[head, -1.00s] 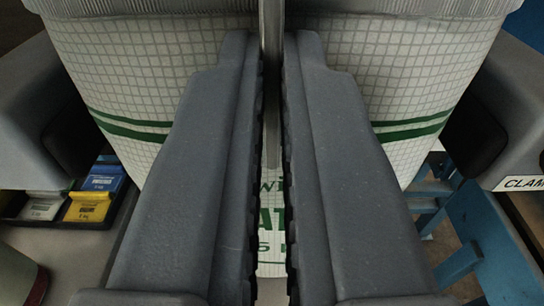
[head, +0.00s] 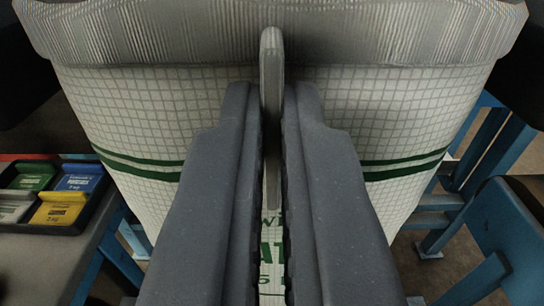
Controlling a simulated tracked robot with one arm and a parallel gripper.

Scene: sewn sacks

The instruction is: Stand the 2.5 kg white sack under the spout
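The white sack (head: 130,110) fills the upper middle of the head view. It has a fine grid weave, two green bands and a gathered grey-white top edge. Green print low on its front is mostly hidden by my fingers. My gripper (head: 267,95) points at the sack's front, its two grey fingers nearly parallel. They are shut on a thin upright grey fin on the sack's front, which sticks up above the fingertips. The sack's bottom is hidden. I see no spout in this view.
Blue frame legs (head: 490,150) and a blue stool-like piece (head: 505,215) stand at the right. Dark shapes fill both upper corners.

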